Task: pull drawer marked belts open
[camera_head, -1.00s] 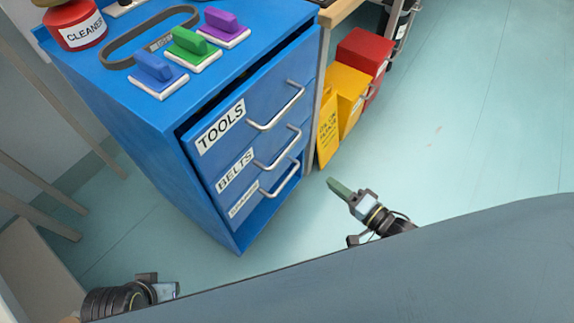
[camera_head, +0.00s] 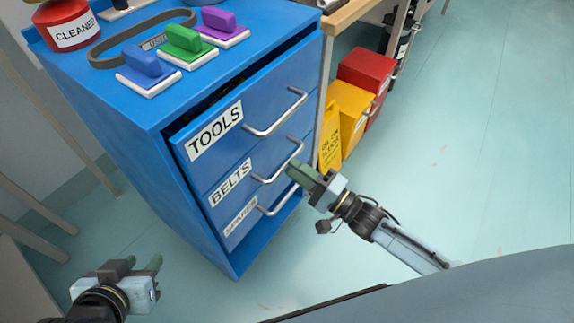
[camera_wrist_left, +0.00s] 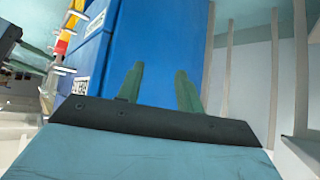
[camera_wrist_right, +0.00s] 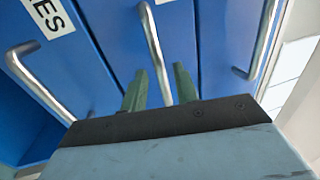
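The blue cabinet (camera_head: 183,232) has stacked drawers with metal handles. The drawer marked BELTS (camera_head: 230,183) is the middle one and looks shut. Its handle (camera_head: 276,170) also shows in the right wrist view (camera_wrist_right: 152,42). My right gripper (camera_head: 294,170) is at the right part of this handle. In the right wrist view its green fingers are apart with the bar between them; a small gap seems to show beside the bar. My left gripper (camera_head: 138,264) is open and empty, low in front of the cabinet's left side.
The TOOLS drawer (camera_head: 215,130) is above, with a dark gap over it; another labelled drawer (camera_head: 240,215) is below. Blue, green and purple blocks (camera_head: 184,40) and a belt loop stand on top. Yellow (camera_head: 350,115) and red bins (camera_head: 368,70) stand right. Floor at right is clear.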

